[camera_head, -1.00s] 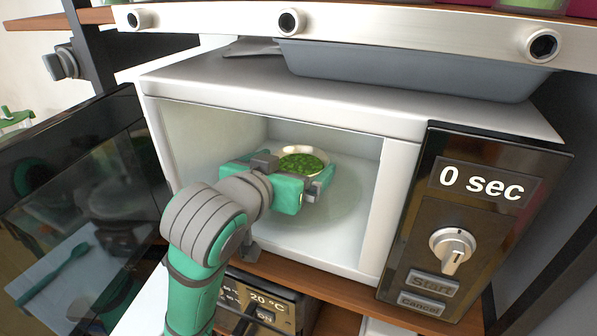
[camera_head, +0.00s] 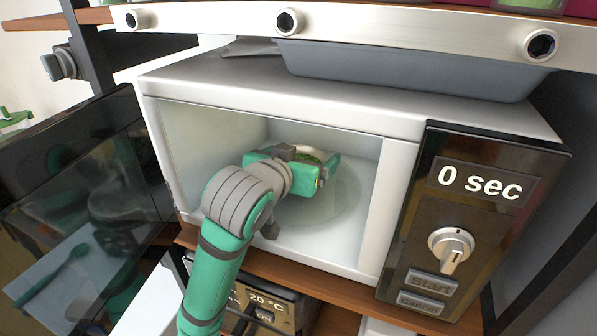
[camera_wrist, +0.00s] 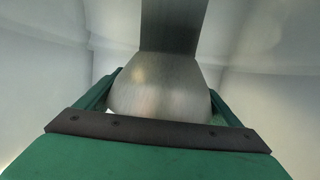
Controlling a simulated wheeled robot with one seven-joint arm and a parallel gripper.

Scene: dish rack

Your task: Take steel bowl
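The bowl (camera_head: 318,154) is inside the open microwave. My gripper (camera_head: 296,163) is inside the microwave opening, right at the bowl. In the wrist view a rounded brushed-steel shape (camera_wrist: 160,92) lies between my spread green fingers, with a flat steel strip rising behind it. My gripper (camera_wrist: 163,105) looks open around this shape. Narrow gaps seem to show beside it, but finger contact is hard to judge.
The microwave's pale walls (camera_head: 205,150) surround my gripper closely. Its dark door (camera_head: 80,190) hangs open at the left. The control panel (camera_head: 470,215) reads "0 sec". A grey tray (camera_head: 400,72) sits on top, under a shelf. A wooden shelf edge (camera_head: 340,290) runs below.

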